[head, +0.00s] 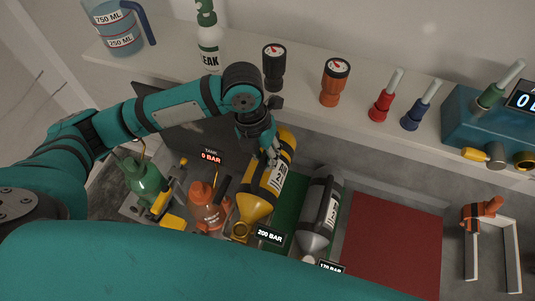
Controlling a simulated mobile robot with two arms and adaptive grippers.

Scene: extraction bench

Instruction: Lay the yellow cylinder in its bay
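The yellow cylinder (253,203) lies at a slant in the middle of the bench, its valve end toward the bottom of the picture. It has a dark band and a white label. My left gripper (272,155) comes down from above at its upper part, overlapping it in the picture. The fingertips are small and partly hidden, so I cannot tell whether they grip it. A green bay (289,207) shows between the yellow cylinder and the grey cylinder (316,228). A red bay (395,245) at the right is empty. My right gripper is not in view.
An orange bottle (208,210) and a green bottle (143,178) stand left of the yellow cylinder. A shelf (305,103) behind holds gauges, red and blue fittings, a spray bottle (208,45) and a jug (118,30). A teal box (465,112) stands at the right.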

